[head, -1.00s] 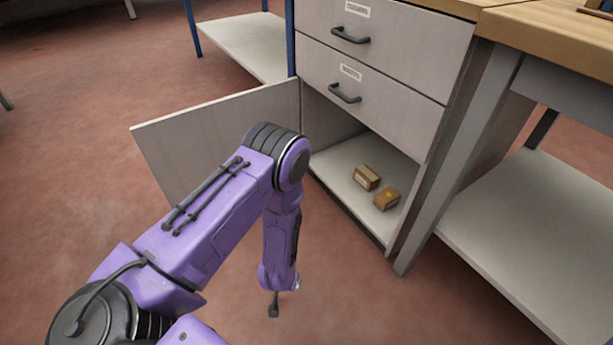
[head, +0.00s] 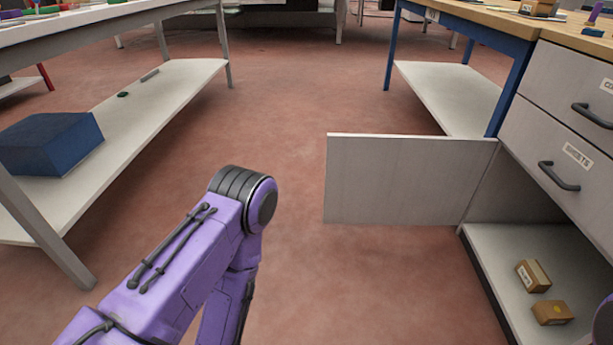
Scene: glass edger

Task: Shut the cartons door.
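The cartons door (head: 405,180) is a pale grey panel hinged at the left side of the cabinet opening. It stands wide open, sticking out to the left over the floor. Inside the cabinet, two small brown cartons, one (head: 533,276) behind the other (head: 552,312), sit on the pale cabinet floor (head: 515,250). My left arm comes in from the lower left, to the left of the door and apart from it. Its gripper is below the picture. A small purple part of mine shows at the right edge, but no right gripper is visible.
Two closed drawers (head: 540,150) with dark handles are above the opening. A workbench (head: 150,85) with a blue box (head: 50,143) on its lower shelf stands at the left. The red floor (head: 300,110) between bench and door is clear.

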